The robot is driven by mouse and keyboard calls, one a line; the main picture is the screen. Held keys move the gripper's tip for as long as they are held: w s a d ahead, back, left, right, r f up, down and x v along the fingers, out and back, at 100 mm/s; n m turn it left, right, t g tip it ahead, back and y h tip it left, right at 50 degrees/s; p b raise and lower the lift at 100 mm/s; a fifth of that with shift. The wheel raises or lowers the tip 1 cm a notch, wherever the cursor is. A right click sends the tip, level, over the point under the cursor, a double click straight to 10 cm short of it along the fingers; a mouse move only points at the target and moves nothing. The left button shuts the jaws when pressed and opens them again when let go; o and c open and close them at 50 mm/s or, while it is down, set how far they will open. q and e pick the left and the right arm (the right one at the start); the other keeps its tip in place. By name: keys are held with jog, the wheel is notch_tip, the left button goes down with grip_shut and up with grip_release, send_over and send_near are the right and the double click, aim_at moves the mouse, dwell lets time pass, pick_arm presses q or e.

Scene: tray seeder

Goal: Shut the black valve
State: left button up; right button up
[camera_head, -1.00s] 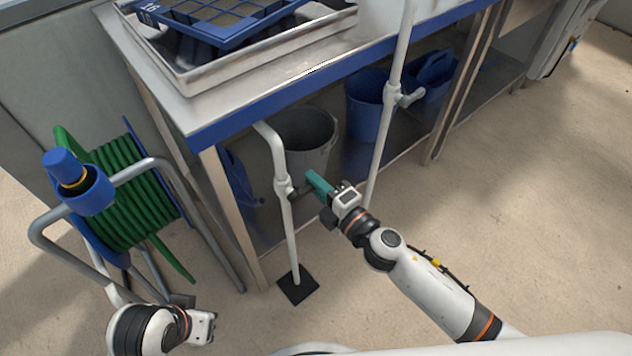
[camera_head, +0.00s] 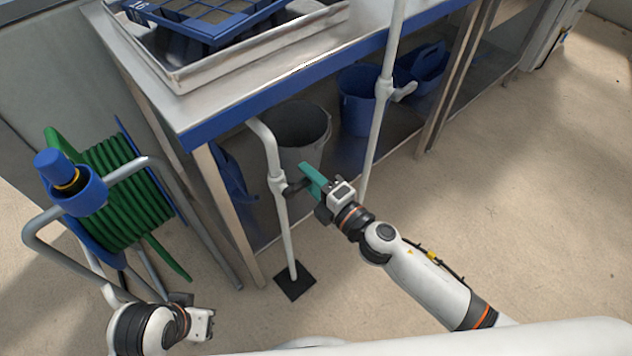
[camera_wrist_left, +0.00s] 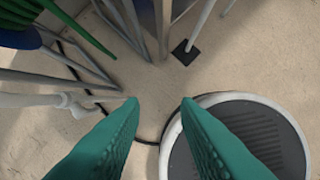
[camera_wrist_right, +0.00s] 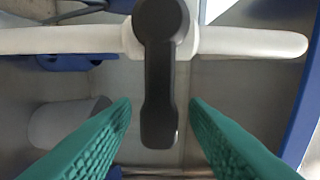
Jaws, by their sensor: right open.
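The black valve handle (camera_head: 295,187) sticks out sideways from a white pipe (camera_head: 283,215) that stands on a black foot plate under the bench's front edge. My right gripper (camera_head: 311,181) has teal fingers and is at the handle's free end. In the right wrist view the handle (camera_wrist_right: 160,75) points down the picture, and its end lies between the two open fingers (camera_wrist_right: 160,104), with gaps on both sides. My left gripper (camera_wrist_left: 160,104) is open and empty above the floor. In the head view its fingers are hidden.
A second white pipe (camera_head: 378,125) with a pale handle (camera_head: 403,91) stands to the right. A grey bucket (camera_head: 312,125) and blue buckets (camera_head: 358,100) are under the steel bench (camera_head: 330,72). A green hose reel (camera_head: 125,190) stands left. The floor at right is clear.

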pick_arm(q)
jog(key=shift+s+f+b, duration=0.1)
jog(key=shift+f+b, duration=0.05)
jog(key=shift+b, duration=0.4)
pick_arm(e)
jog(key=v, duration=1.2)
